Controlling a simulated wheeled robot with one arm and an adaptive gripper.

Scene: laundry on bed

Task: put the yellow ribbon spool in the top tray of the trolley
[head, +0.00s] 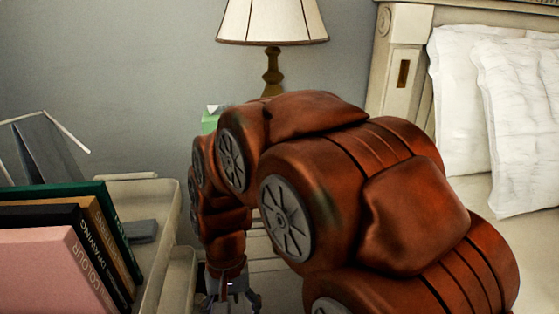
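I see no yellow ribbon spool in the head view. A pale, rimmed tray (166,207) stands at the left and looks like the top tray of the trolley; its lower and left parts are out of frame. My gripper (233,301) points down at the bottom edge of the picture, just right of the tray and apart from it as far as I can see. Its fingertips are cut off by the frame edge, so I cannot tell its opening or whether it holds anything.
Several upright books (70,235) and a small grey item (141,231) are in the tray. A grey folder-like object (45,150) stands behind them. A lamp (272,25), a green box (210,120) and a bed with white pillows (515,120) are beyond my arm, which hides the middle.

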